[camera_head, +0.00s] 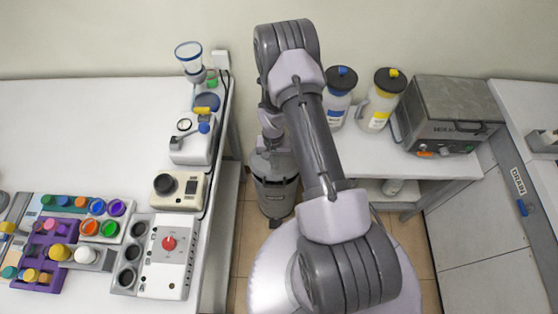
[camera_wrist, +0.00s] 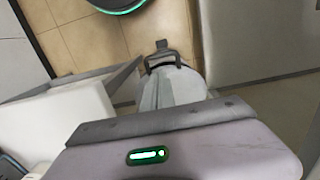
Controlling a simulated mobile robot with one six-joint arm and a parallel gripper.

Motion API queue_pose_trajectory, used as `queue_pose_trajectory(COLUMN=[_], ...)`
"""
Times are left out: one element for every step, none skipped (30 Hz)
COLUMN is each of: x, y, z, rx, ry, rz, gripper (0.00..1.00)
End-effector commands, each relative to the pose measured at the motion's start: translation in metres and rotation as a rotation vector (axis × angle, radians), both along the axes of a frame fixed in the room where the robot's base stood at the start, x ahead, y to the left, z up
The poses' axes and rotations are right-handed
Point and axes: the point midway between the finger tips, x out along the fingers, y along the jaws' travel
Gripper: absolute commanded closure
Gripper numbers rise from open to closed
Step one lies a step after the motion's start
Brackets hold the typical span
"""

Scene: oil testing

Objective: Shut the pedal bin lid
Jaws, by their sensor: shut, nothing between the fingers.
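The grey pedal bin (camera_head: 275,198) stands on the tiled floor in the gap between the two benches. In the head view its top is partly covered by my wrist and gripper (camera_head: 270,144), which is directly above or against it. I cannot tell whether they touch, or how far the lid is open. In the wrist view the pale bin body (camera_wrist: 172,88) shows with a dark pedal-like bracket (camera_wrist: 163,56) at its foot. My gripper's grey housing covers the lower part of that view, and the fingertips are not clear there. My gripper is shut and empty.
The left bench (camera_head: 90,125) holds instruments and coloured caps. The right bench (camera_head: 440,168) carries a blue-capped bottle (camera_head: 338,95), a yellow-capped bottle (camera_head: 380,100) and a metal box (camera_head: 448,112). Both benches flank the bin closely. A little bare floor (camera_head: 245,240) shows before it.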

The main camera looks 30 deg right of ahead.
Motion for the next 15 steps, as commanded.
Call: queue_pose_trajectory(x=[-0.001, -0.002, -0.002, -0.003, -0.003, -0.004, -0.004, -0.005, -0.005, -0.005, -0.006, -0.006, -0.007, -0.007, -0.007], y=[0.001, 0.001, 0.001, 0.001, 0.002, 0.002, 0.002, 0.003, 0.003, 0.003, 0.003, 0.004, 0.004, 0.004, 0.004], z=[-0.015, -0.022, -0.031, -0.038, -0.045, -0.054, -0.06, -0.067, -0.076, -0.082, -0.088, -0.095, -0.101, -0.106, -0.111], rx=[0.0, 0.0, 0.001, 0.0, 0.001, 0.001, 0.0, 0.0, 0.0, 0.0, 0.001, 0.0, 0.0, 0.0, 0.0], ry=[0.002, 0.002, 0.002, 0.002, 0.001, 0.001, 0.001, 0.001, 0.001, 0.0, 0.001, 0.0, 0.0, 0.0, 0.0], rz=[0.0, 0.0, 0.0, 0.0, 0.0, 0.0, -0.001, -0.001, -0.001, 0.0, 0.0, 0.0, 0.0, 0.0, 0.0], gripper=[1.0, 1.0, 1.0, 1.0, 1.0, 1.0, 1.0, 1.0, 1.0, 1.0, 1.0, 1.0, 1.0, 1.0, 1.0])
